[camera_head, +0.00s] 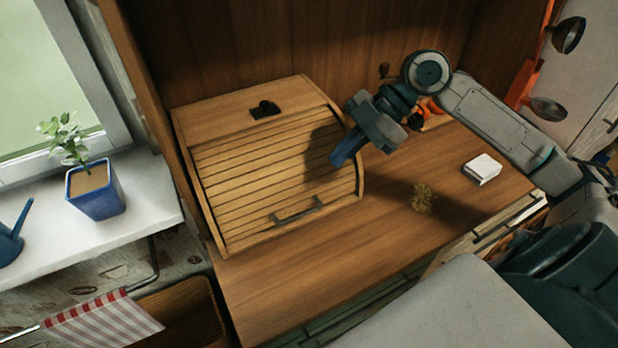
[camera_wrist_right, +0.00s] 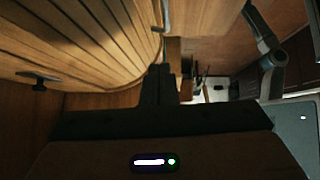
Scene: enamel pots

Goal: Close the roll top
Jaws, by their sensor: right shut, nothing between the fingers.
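The wooden roll top box (camera_head: 270,165) stands on the counter, its slatted shutter (camera_head: 262,172) drawn down over the front. The shutter's dark bar handle (camera_head: 297,211) is low, near the bottom front edge. In the right wrist view the slats (camera_wrist_right: 75,45) fill the upper left, and the handle (camera_wrist_right: 38,79) shows at the left. My right gripper (camera_head: 343,158) is shut and empty beside the box's right end, apart from the handle. It also shows in the right wrist view (camera_wrist_right: 160,75). Whether the shutter touches the bottom edge is hard to tell. My left gripper is out of view.
A small black object (camera_head: 265,109) lies on the box's top. A white block (camera_head: 482,169) and a crumbly brown patch (camera_head: 422,198) are on the counter (camera_head: 300,285) to the right. A potted plant (camera_head: 95,190) stands on the windowsill. The counter in front of the box is clear.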

